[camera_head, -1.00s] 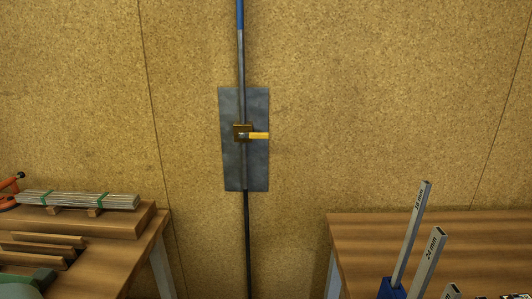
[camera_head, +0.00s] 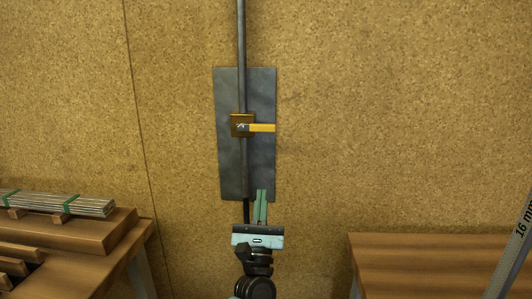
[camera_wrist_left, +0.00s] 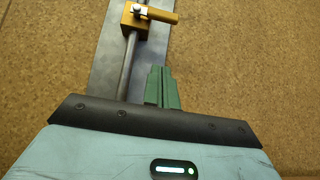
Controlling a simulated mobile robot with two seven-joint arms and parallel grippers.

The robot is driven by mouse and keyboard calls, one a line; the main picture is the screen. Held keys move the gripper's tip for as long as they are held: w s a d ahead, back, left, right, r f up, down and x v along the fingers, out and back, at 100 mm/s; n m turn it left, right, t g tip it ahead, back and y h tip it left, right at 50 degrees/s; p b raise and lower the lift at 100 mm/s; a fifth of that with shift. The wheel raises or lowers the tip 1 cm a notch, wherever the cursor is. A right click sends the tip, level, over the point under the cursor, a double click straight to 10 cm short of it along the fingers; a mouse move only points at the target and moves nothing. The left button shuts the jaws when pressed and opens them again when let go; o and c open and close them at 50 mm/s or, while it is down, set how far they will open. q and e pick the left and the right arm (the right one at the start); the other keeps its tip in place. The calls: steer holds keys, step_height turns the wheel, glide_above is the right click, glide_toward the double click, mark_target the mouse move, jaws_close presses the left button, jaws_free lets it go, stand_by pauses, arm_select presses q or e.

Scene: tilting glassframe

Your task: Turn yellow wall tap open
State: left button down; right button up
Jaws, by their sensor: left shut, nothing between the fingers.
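The yellow wall tap has a brass-coloured square body (camera_head: 241,125) on a vertical grey pipe, in front of a dark grey plate (camera_head: 230,165). Its yellow handle (camera_head: 262,128) points right, about level, across the pipe's line. The left wrist view shows the handle (camera_wrist_left: 161,15) at the top, pointing right. My left gripper (camera_head: 261,193) is upright below the tap, its green fingers shut and empty. The fingertips (camera_wrist_left: 158,70) are apart from the handle, below it and slightly right of the pipe. My right gripper is not in view.
A wooden bench (camera_head: 100,235) with bundled strips (camera_head: 60,203) stands at the left. Another wooden bench (camera_head: 420,250) stands at the right, with a grey bar marked 16 mm (camera_head: 515,250) before it. The chipboard wall around the tap is clear.

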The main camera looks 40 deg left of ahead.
mark_target(257, 128)
arm_select(q)
steer(key=shift+r, duration=0.15)
steer(key=s+d+r+p+x, duration=0.1)
steer(key=p+x, duration=0.3)
steer(key=x, duration=0.8)
steer(key=shift+r+p, duration=0.3)
steer(key=shift+r, duration=0.4)
steer(key=shift+s, duration=0.15)
steer(key=shift+n, duration=0.3)
